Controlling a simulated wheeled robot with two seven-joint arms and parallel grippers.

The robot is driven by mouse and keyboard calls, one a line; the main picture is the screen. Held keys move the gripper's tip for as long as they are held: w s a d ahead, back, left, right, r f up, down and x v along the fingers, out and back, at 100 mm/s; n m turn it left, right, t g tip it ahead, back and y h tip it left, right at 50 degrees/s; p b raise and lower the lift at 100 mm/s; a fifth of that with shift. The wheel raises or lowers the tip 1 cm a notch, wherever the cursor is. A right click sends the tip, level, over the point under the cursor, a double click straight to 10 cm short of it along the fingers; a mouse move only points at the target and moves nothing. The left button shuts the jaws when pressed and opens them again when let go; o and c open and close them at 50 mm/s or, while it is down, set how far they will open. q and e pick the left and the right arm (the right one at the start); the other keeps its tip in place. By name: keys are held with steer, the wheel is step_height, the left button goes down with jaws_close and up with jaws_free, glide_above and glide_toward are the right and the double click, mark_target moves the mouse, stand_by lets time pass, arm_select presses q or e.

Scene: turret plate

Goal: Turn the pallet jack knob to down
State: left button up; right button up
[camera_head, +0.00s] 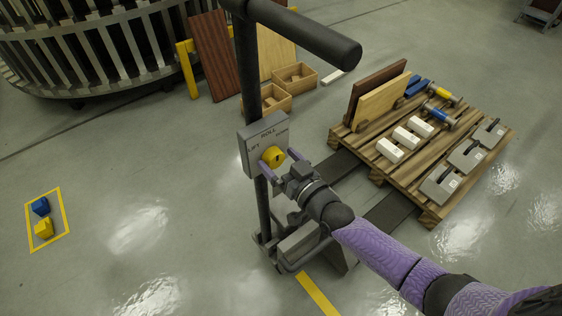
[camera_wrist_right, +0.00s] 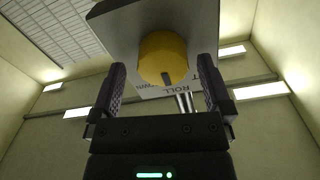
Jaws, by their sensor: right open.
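The yellow round knob (camera_head: 272,157) sits on a grey control plate (camera_head: 246,143) fixed to the pallet jack's dark upright. The plate carries the words LIFT, ROLL and a third word on the right that is partly hard to read. My right gripper (camera_head: 281,163) is open with its purple fingers on either side of the knob. In the right wrist view the knob (camera_wrist_right: 163,58) lies between the spread fingers (camera_wrist_right: 163,88), with a gap on each side. A dark mark on the knob there points toward the word ROLL. My left gripper is not in view.
The jack's black handle bar (camera_head: 305,35) extends above the plate. A wooden pallet (camera_head: 428,215) with white blocks, boards and grey weights stands to the right. Open wooden boxes (camera_head: 295,78) stand behind. The floor on the left is mostly clear.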

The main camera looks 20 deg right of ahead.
steer(key=shift+f, duration=0.4)
steer(key=c, duration=1.3)
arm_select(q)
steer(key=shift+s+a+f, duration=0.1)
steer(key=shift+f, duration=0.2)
arm_select(e)
steer(key=shift+o, duration=0.2)
steer(key=shift+m, duration=0.3)
steer(key=m, duration=0.4)
steer(key=shift+d+f+b, duration=0.1)
steer(key=shift+f+b, duration=0.15)
steer(key=shift+b, duration=0.1)
steer(key=shift+s+a+r+m, duration=0.1)
steer(key=shift+a+m, duration=0.05)
steer(key=shift+m, duration=0.35)
steer(key=shift+s+a+m, duration=0.1)
steer(key=shift+m, duration=0.8)
steer(key=shift+r+m, duration=0.15)
steer(key=shift+m, duration=0.75)
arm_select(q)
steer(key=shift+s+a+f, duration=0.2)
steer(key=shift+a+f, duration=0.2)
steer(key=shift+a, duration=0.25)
arm_select(e)
steer(key=shift+w+r, duration=0.1)
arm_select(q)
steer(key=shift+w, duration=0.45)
arm_select(e)
steer(key=shift+r, duration=0.2)
